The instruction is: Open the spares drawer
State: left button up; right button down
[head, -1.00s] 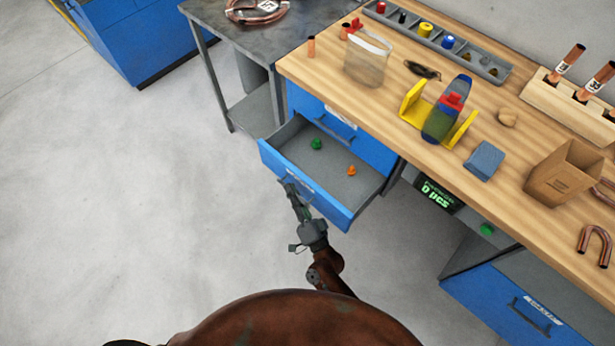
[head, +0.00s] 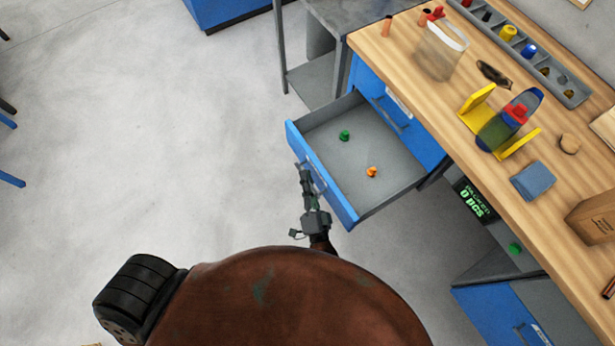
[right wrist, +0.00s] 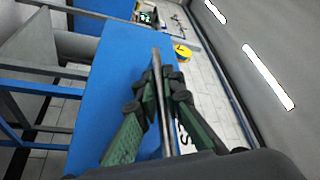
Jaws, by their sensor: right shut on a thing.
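The spares drawer (head: 388,190) is pulled out from the blue cabinet under the wooden bench. Its blue front faces lower left, and a green piece (head: 344,135) and an orange piece (head: 371,172) lie inside on the grey bottom. My right gripper (head: 305,172) is at the drawer's front, shut on the bar handle (right wrist: 157,85). In the right wrist view the green fingers lie on both sides of the bar, with the blue drawer front (right wrist: 105,90) behind. My left gripper is not in view.
A closed blue drawer (head: 405,128) is above the open one.

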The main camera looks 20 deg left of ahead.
jog(key=c, duration=2.3)
grip_release()
jog(key=v, duration=1.2)
jog(key=shift+d, duration=0.1)
